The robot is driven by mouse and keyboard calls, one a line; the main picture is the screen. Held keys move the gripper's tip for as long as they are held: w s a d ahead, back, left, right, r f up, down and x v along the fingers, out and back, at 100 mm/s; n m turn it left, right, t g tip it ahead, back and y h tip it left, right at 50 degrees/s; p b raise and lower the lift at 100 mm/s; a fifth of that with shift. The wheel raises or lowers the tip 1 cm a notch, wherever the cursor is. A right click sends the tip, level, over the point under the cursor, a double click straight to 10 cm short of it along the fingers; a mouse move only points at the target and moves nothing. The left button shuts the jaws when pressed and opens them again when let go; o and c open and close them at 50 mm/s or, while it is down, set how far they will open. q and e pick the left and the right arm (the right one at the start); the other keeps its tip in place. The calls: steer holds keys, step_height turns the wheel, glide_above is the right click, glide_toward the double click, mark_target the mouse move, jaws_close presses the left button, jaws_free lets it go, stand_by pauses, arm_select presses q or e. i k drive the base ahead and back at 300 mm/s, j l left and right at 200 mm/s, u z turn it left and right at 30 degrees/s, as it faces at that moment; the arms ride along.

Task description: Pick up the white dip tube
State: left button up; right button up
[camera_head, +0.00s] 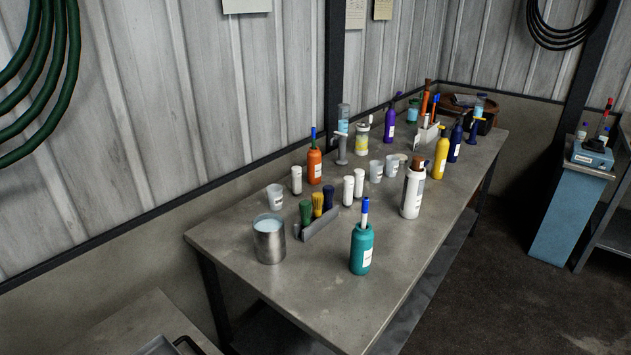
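I cannot make out with certainty which thing is the white dip tube. Small upright white cylinders stand on the grey workbench (330,285): one at the left (297,182), and a pair in the middle, a left one (348,191) and a right one (359,183). A larger white bottle with a brown top (412,192) stands to their right. Neither of my grippers is in view, and nothing on the bench is being held.
A teal bottle (361,252) stands near the front edge. A metal beaker (269,242) and a grey rack (318,227) with coloured handles are left of it. Orange (314,168) and yellow (440,157) bottles stand farther back. The front right bench top is clear.

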mark_target(365, 200)
steer(key=i+l+u, duration=0.1)
steer(key=l+u, duration=0.6)
steer(key=u, duration=0.15)
steer(key=l+u, duration=0.75)
steer(key=u, duration=0.15)
